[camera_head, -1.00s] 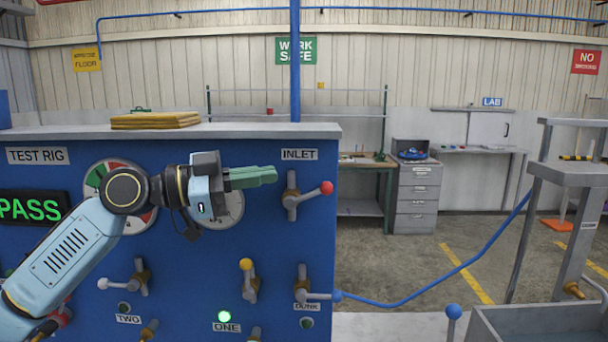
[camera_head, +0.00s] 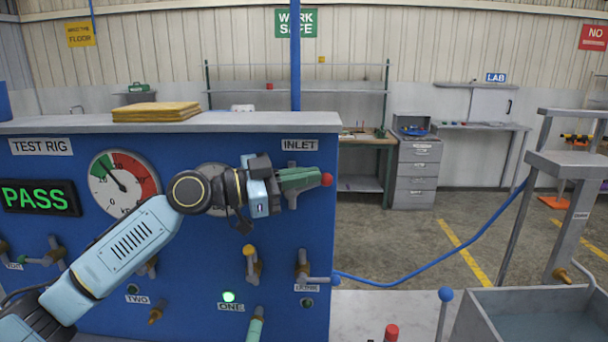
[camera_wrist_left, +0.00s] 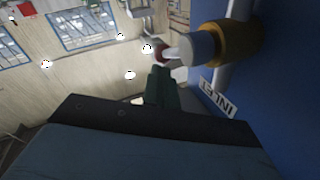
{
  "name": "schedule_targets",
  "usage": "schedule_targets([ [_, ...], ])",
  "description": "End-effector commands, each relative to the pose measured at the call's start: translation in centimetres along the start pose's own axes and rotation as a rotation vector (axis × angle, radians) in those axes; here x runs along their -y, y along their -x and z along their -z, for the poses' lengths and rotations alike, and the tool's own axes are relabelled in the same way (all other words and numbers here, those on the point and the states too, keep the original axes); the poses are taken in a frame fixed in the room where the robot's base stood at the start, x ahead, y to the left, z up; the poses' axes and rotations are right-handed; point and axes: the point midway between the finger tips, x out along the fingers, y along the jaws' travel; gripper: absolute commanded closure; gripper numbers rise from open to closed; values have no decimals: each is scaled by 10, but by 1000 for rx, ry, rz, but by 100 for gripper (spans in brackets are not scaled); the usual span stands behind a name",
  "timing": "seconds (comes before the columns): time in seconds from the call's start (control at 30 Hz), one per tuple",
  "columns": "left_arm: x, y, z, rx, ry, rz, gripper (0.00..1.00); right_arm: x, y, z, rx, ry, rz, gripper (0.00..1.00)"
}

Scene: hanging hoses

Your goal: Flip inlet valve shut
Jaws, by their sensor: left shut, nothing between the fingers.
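The inlet valve (camera_head: 291,197) is on the blue panel's upper right, under the INLET label (camera_head: 299,145). Its handle points sideways to the right and ends in a red knob (camera_head: 327,180). My left gripper (camera_head: 314,177) is shut and empty, with its green fingers in front of the handle and tips beside the knob. They hide most of the handle. In the left wrist view, the fingers (camera_wrist_left: 162,88) point at the red knob (camera_wrist_left: 161,53), with the grey and brass valve body (camera_wrist_left: 222,45) beyond. I cannot tell whether they touch. My right gripper is not in view.
A yellow-knobbed valve (camera_head: 251,265) and the dunk valve (camera_head: 303,267) sit lower on the panel. A green PASS display (camera_head: 36,197) is lit at left. Open floor lies right of the panel.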

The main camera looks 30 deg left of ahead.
Motion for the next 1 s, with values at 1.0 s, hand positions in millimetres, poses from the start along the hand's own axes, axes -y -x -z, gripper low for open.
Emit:
schedule_targets([
  [1.0, -10, -14, -8, 197, -75, -76, 100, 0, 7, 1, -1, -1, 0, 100],
])
